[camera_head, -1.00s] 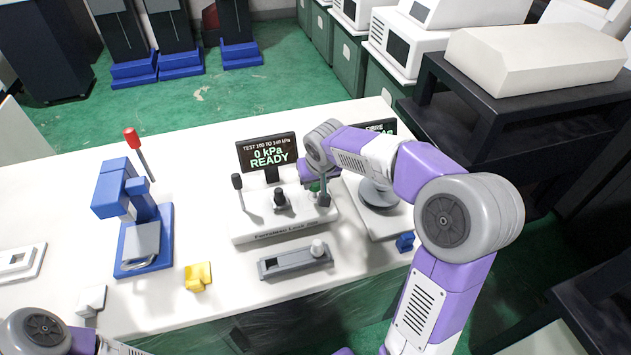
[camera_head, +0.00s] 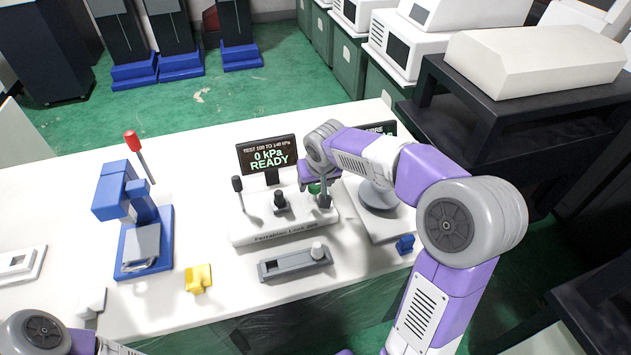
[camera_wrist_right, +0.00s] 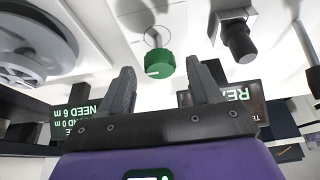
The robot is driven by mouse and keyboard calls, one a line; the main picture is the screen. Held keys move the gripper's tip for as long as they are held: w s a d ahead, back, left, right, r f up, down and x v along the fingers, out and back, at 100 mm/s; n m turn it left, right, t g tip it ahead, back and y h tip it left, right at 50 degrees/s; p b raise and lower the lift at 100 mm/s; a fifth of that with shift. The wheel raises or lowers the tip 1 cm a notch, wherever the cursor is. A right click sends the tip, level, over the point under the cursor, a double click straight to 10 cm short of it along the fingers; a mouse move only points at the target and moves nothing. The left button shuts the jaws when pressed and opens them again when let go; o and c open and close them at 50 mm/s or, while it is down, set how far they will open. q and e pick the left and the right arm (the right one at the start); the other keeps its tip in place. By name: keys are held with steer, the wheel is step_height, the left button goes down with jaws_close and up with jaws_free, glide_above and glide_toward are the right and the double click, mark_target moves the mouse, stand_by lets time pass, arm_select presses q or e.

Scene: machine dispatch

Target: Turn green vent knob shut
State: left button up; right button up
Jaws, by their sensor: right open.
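The green vent knob (camera_wrist_right: 159,63) shows whole in the right wrist view, with a white mark on its face. It sits between and just beyond the fingertips of my right gripper (camera_wrist_right: 161,72), which is open with nothing between its fingers. In the head view the green knob (camera_head: 314,188) is partly hidden by my right gripper (camera_head: 318,192), which is over the right side of the white leak tester (camera_head: 285,232). My left arm shows at the lower left of the head view, but its gripper is out of view.
A black knob (camera_head: 280,201) and a black-tipped lever (camera_head: 238,184) stand left of the green knob. The display (camera_head: 267,154) behind reads 0 kPa READY. A grey fixture (camera_head: 295,262) and a yellow part (camera_head: 199,278) lie in front. A blue press (camera_head: 140,240) stands left.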

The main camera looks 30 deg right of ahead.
steer(key=p+v, duration=0.2)
steer(key=v, duration=0.4)
steer(key=shift+s+r, duration=0.25)
steer(key=shift+r, duration=0.1)
steer(key=shift+f, duration=0.1)
